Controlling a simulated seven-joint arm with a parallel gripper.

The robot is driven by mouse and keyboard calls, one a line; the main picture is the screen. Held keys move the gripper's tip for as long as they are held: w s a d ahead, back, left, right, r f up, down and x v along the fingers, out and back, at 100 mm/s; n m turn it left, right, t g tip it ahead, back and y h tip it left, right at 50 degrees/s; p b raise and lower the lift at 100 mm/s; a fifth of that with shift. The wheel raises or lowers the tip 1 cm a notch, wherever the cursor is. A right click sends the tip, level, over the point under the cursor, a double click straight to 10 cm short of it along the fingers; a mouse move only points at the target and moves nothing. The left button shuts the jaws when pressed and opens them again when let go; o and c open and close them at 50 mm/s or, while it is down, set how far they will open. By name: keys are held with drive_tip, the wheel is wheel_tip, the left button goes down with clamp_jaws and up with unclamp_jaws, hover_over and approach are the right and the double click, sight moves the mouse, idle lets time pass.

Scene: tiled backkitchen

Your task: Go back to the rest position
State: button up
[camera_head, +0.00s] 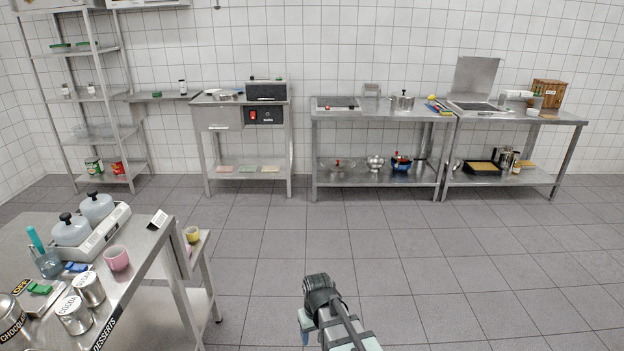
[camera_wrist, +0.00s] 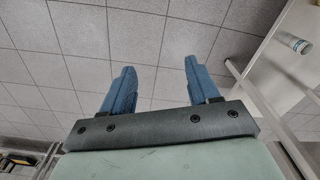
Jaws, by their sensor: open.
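My gripper (camera_wrist: 158,88) shows in the wrist view with its two blue fingers spread apart. Nothing is between them, and grey floor tiles lie beyond. In the head view my arm rises at the bottom centre over open floor, and its fingers are mostly hidden there. It is apart from the tables and holds nothing.
A steel table (camera_head: 150,262) at the lower left holds pots, canisters and a pink cup (camera_head: 116,258). A yellow cup (camera_head: 192,234) is on a lower surface beside it. Steel workbenches (camera_head: 380,114) and a shelf rack line the back wall. The middle floor is clear.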

drive_tip(key=s+d+f+m, duration=0.2)
drive_tip(key=s+d+f, duration=0.15)
drive_tip(key=d, duration=0.45)
drive_tip(key=s+d+f+m, duration=0.2)
drive_tip(key=d+f, duration=0.2)
drive_tip(key=d, duration=0.4)
drive_tip(key=s+f+g, duration=0.3)
drive_tip(key=s+f, duration=0.6)
drive_tip(key=s, duration=0.5)
drive_tip(key=s+f+g, duration=0.4)
drive_tip(key=s+f, duration=0.6)
drive_tip(key=s, duration=0.5)
drive_tip(key=shift+f, duration=0.3)
